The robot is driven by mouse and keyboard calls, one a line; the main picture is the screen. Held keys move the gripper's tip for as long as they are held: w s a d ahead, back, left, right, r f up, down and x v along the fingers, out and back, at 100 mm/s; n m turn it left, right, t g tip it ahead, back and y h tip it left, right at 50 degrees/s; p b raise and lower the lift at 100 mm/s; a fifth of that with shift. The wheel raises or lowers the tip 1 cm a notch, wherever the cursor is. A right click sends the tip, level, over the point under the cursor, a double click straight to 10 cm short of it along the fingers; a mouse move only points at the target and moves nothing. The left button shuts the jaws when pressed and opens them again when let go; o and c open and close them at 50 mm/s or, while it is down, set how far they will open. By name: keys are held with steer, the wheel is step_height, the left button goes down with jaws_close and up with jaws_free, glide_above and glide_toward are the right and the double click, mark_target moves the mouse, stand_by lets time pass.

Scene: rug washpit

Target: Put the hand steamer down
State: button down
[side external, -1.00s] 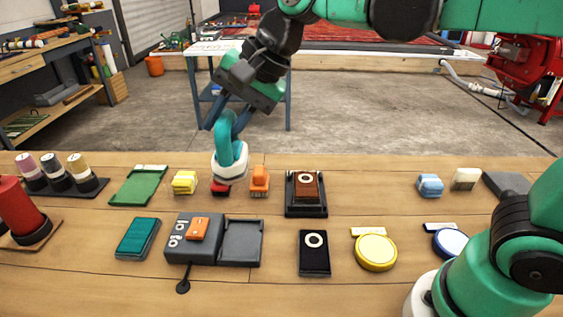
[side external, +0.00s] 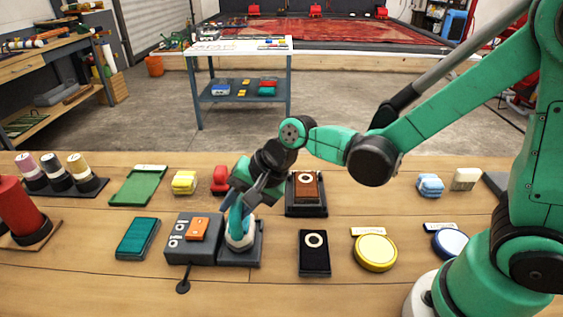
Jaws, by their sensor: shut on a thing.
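The hand steamer (side external: 237,229) is teal with a white base. It is upright over the flat grey pad (side external: 251,255) at the right of the dark grey switch box. Its base looks to be on the pad, though contact cannot be told for certain. My gripper (side external: 246,202) is shut on the steamer's teal handle from above. The gripper and wrist hide part of the handle and the tabletop behind it.
The dark grey box (side external: 177,249) with an orange switch (side external: 198,229) adjoins the pad. A black block (side external: 314,262) and a yellow round tin (side external: 375,253) stand to the right. A red object (side external: 220,180) lies behind.

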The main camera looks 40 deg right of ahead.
steer(key=shift+f, duration=0.3)
steer(key=shift+f, duration=0.1)
steer(key=c, duration=0.6)
jaws_free()
steer(key=shift+c, duration=0.2)
steer(key=v, duration=1.2)
steer(key=s+d+f+n+t+h, duration=0.2)
steer(key=d+n+h, duration=0.2)
steer(key=d+n, duration=0.3)
steer(key=n, duration=0.2)
steer(key=shift+s+d+f+n+h, duration=0.2)
steer(key=shift+s+f+n+h, duration=0.1)
steer(key=shift+s, duration=0.05)
